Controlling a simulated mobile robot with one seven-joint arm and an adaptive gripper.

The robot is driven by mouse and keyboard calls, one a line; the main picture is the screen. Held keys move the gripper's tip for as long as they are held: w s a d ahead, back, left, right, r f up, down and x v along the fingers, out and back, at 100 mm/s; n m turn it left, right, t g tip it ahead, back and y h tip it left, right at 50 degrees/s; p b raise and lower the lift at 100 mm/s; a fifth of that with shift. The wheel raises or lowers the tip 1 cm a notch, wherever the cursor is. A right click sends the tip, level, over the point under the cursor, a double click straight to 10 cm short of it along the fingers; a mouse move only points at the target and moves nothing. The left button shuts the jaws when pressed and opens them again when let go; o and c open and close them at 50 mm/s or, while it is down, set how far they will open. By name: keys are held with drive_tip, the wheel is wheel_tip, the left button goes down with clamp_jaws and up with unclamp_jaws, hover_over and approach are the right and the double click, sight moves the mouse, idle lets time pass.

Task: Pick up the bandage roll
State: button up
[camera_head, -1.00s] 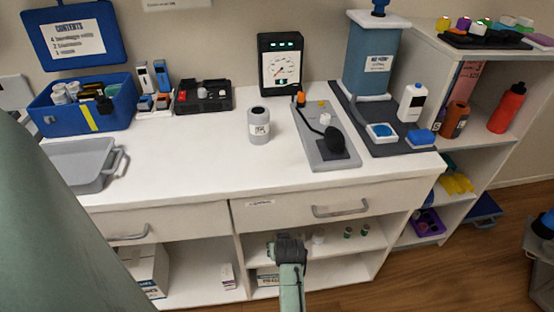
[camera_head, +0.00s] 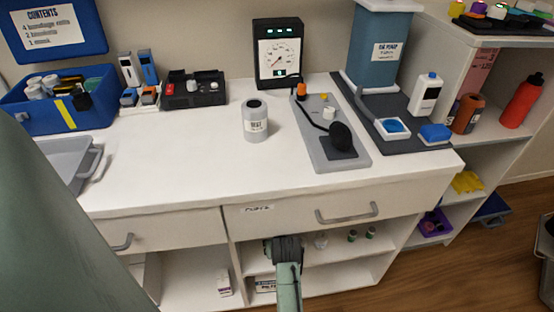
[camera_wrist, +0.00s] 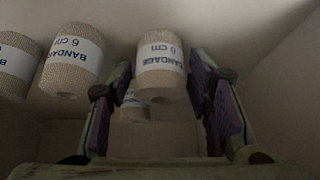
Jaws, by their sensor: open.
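In the wrist view, a beige woven bandage roll (camera_wrist: 161,85) with a white "BANDAGE 6 cm" label, its lettering upside down, shows between the fingers. My gripper (camera_wrist: 163,100) is open, its purple-padded fingers on either side of this roll; I cannot tell whether they touch it. A second roll (camera_wrist: 72,65) lies left of the left finger. A third roll (camera_wrist: 17,65) is cut by the left edge. Another roll (camera_wrist: 135,108) is partly hidden behind the middle one.
The wrist view shows a dim space with pale walls (camera_wrist: 245,30). In the head view, the white counter (camera_head: 180,165) has drawers above the open shelf. A grey canister (camera_head: 255,122), a blue bin (camera_head: 60,118) and a gauge box (camera_head: 278,52) stand on top.

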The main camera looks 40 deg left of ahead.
drive_tip(key=shift+c, duration=0.2)
drive_tip(key=c, duration=0.7)
drive_tip(key=shift+d+r, duration=0.1)
drive_tip(key=shift+r, duration=0.1)
